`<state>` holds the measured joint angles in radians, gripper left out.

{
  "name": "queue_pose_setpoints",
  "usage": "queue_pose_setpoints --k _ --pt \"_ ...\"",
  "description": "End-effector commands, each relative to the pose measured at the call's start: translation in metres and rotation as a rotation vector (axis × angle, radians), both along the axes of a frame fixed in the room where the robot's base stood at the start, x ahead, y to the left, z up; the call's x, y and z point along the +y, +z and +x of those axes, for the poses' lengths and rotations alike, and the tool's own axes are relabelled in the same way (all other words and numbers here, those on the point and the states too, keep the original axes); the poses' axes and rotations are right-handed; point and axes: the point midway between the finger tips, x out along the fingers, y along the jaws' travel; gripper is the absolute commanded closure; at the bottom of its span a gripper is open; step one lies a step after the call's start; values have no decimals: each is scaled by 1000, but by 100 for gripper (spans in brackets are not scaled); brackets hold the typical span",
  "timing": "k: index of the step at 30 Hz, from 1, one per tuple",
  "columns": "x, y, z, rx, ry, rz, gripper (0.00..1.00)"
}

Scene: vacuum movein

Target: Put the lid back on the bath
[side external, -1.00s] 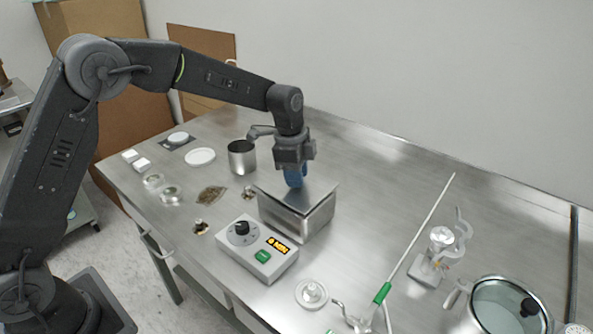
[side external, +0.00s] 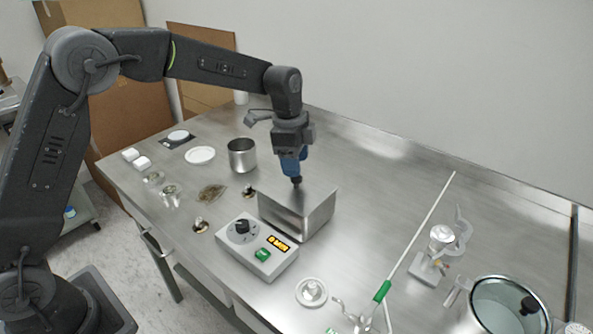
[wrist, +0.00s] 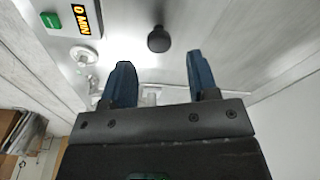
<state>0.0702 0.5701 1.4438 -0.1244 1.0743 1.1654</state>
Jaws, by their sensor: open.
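The metal bath (side external: 283,218) is a steel box in the middle of the bench behind the timer unit. Its flat steel lid (side external: 318,192) lies over the top; I cannot tell whether its edges are fully seated. The lid's black knob (side external: 297,182) points up, and it also shows as a round dark knob in the wrist view (wrist: 159,39). My gripper (side external: 292,173) is just above the knob, pointing down. In the wrist view its blue fingers (wrist: 160,72) are apart with nothing between them, and the knob is beyond the tips.
The timer control box (side external: 257,247) stands close in front of the bath. A steel beaker (side external: 242,156) is to the left behind. A stand rod (side external: 423,232) and a glass-lidded pot (side external: 505,305) are to the right. The bench behind the bath is clear.

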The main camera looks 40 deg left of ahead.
Motion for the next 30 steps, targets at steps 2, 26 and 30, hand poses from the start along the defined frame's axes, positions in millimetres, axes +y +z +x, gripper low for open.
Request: queue_pose_setpoints --k 2,26,30 --pt "2 20 0 -5 1 0 46" --pt "14 107 -18 -17 54 2 46" --pt "22 132 -59 -65 220 -2 46"
